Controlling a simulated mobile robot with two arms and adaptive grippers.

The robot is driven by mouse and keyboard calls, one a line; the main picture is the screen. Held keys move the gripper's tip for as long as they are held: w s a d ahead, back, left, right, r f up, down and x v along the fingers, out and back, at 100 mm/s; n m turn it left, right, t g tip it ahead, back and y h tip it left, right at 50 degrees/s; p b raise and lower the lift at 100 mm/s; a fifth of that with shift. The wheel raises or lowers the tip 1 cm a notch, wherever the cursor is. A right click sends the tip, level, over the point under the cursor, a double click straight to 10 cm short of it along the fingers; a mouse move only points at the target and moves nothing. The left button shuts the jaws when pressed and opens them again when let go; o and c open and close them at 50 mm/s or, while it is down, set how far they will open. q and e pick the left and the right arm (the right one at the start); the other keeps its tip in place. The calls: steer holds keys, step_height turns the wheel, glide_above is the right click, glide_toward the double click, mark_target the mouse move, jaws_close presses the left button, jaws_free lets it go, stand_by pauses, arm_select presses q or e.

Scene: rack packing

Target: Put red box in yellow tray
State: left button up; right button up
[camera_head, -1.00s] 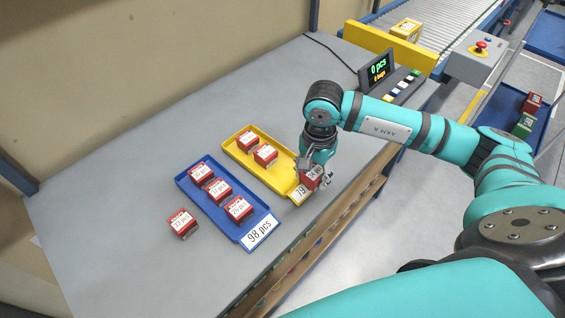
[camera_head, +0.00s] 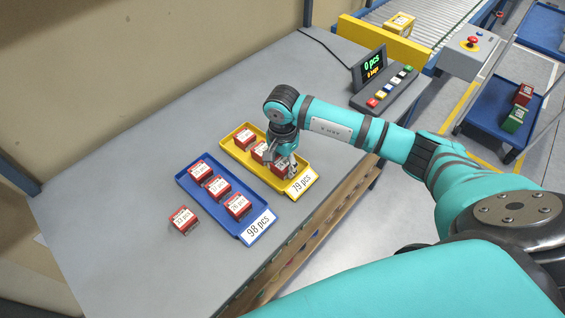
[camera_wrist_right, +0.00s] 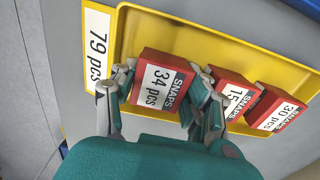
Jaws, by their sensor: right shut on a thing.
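The yellow tray (camera_head: 228,153) lies on the grey table with a "79 pcs" label at its near end; it also shows in the right wrist view (camera_wrist_right: 150,22). My right gripper (camera_head: 284,166) is shut on a red box labelled "34 pcs" (camera_wrist_right: 160,80), at the tray's label end. Whether the box touches the tray floor I cannot tell. Two more red boxes, "15" (camera_wrist_right: 233,92) and "30 pcs" (camera_wrist_right: 273,108), sit in the tray in a row beyond it. In the head view the far one (camera_head: 244,139) is clear and the middle one is partly behind the gripper. My left gripper is not in view.
A blue tray (camera_head: 222,220) labelled "98 pcs" holds three red boxes beside the yellow tray. A loose red box (camera_head: 184,219) lies left of it. A display and button panel (camera_head: 383,90) stands at the back right. The table's left part is clear.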

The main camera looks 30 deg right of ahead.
mark_target(283, 162)
steer(key=shift+f, duration=0.15)
steer(key=o, duration=1.2)
steer(key=shift+r, duration=0.25)
steer(key=shift+w+r, duration=0.1)
steer(key=shift+r, duration=0.3)
step_height(283, 162, up, 11)
steer(key=shift+r+b, duration=0.1)
steer(key=shift+b, duration=1.15)
